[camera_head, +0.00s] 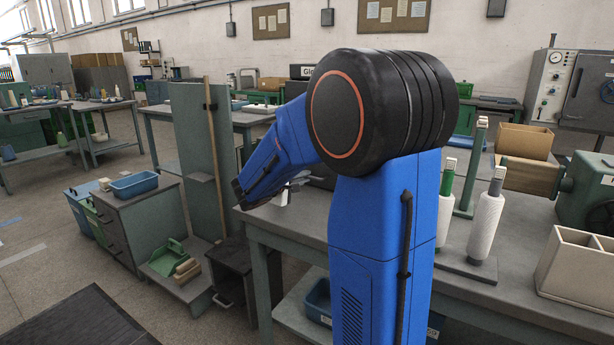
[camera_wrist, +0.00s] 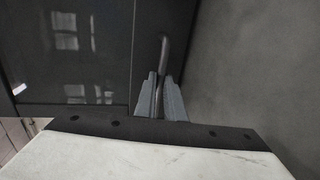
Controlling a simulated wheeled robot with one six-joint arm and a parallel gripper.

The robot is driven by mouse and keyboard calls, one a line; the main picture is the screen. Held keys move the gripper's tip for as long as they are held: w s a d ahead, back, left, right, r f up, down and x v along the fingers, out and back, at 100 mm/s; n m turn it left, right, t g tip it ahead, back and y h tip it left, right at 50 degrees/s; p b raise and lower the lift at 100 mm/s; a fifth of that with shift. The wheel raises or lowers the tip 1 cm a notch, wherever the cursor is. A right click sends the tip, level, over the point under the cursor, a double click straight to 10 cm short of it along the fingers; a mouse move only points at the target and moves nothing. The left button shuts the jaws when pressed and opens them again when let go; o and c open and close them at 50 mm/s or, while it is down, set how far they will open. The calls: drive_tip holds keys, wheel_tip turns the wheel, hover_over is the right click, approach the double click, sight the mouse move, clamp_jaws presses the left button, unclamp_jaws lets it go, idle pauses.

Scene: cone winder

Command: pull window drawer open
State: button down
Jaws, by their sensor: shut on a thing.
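A dark, glossy front panel (camera_wrist: 85,50), which looks like the window drawer's front, fills the upper left of the wrist view and shows pale window-like reflections. A slim grey bar handle (camera_wrist: 165,48) stands near its right edge. My gripper (camera_wrist: 162,82) is shut on this handle, with a grey finger on each side of it. In the head view my gripper (camera_head: 298,181) is small and partly hidden beside my blue arm, above the workbench. The dark unit in front of it is mostly hidden behind my arm, so how far the drawer is out cannot be told.
The grey workbench (camera_head: 520,262) carries white yarn cones (camera_head: 486,228), a cardboard box (camera_head: 525,140) and a divided beige bin (camera_head: 580,270) at right. A green-grey panel (camera_head: 195,150) and a drawer cabinet with a blue tray (camera_head: 134,185) stand at left. Open floor lies further left.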

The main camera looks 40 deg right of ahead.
drive_tip(key=f+v, duration=0.2)
drive_tip(key=v, duration=0.9)
drive_tip(key=a+f+v, duration=0.1)
drive_tip(key=f+v, duration=0.1)
drive_tip(key=v, duration=1)
drive_tip(key=shift+s+f, duration=0.25)
drive_tip(key=shift+f, duration=0.15)
drive_tip(key=shift+d, duration=0.1)
drive_tip(key=c, duration=1.9)
unclamp_jaws()
drive_tip(key=shift+o, duration=0.2)
drive_tip(key=v, duration=1.7)
drive_tip(key=shift+s, duration=0.2)
